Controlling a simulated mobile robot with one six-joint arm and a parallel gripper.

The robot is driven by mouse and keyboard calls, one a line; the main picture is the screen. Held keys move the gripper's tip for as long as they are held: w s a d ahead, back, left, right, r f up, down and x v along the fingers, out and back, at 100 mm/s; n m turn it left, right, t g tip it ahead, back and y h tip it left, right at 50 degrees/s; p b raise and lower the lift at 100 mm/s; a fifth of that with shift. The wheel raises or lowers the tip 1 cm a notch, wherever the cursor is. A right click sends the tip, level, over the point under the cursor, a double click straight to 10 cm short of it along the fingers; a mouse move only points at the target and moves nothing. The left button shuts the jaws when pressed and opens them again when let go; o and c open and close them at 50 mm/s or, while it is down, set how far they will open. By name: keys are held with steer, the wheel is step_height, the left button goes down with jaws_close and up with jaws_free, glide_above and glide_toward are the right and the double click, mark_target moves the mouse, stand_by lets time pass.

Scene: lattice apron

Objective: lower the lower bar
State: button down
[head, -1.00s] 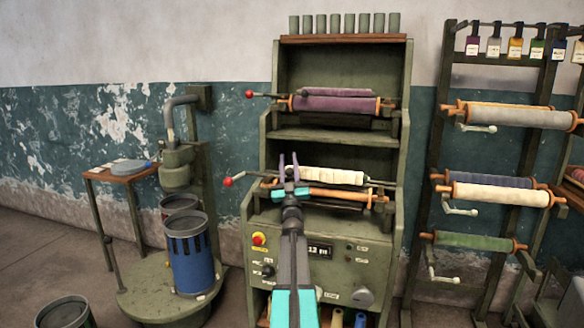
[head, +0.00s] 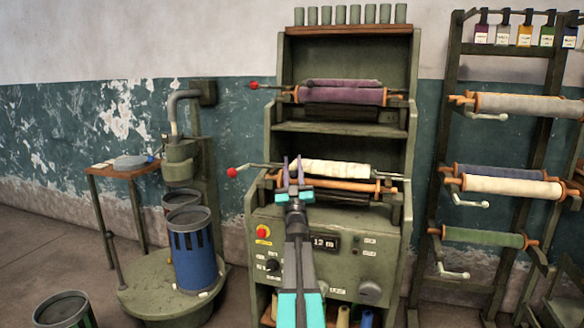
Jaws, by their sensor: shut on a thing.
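The lower bar (head: 250,165) is a thin metal rod with a red ball (head: 232,172) at its left end. It runs across the front of the green machine, by a cream roll (head: 335,169) and just above an orange roller (head: 345,186). My gripper (head: 293,165) is at the left part of this bar, its two purple fingers upright in the picture. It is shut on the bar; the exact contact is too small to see. The fingers hide a little of the bar and roll. An upper bar with a red ball (head: 254,85) crosses by a purple roll (head: 340,96).
The machine's panel (head: 335,262) with knobs and a display lies below the rollers. A rack (head: 448,130) of rolls stands close on the right. A blue bin (head: 192,255) on a round green base and a small table (head: 122,172) stand on the left.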

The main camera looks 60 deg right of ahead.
steer(key=shift+a+r, duration=0.1)
steer(key=shift+a, duration=0.15)
steer(key=c, duration=1.5)
jaws_free()
steer(key=shift+s+a+r, duration=0.1)
steer(key=shift+a+r, duration=0.05)
steer(key=shift+o, duration=0.3)
steer(key=s+a+r+p, duration=0.1)
steer(key=s+a+r, duration=0.3)
steer(key=s+a, duration=0.6)
steer(key=shift+a+r, duration=0.4)
steer(key=shift+a, duration=0.75)
steer(key=shift+w+a, duration=0.1)
steer(key=shift+w, duration=0.05)
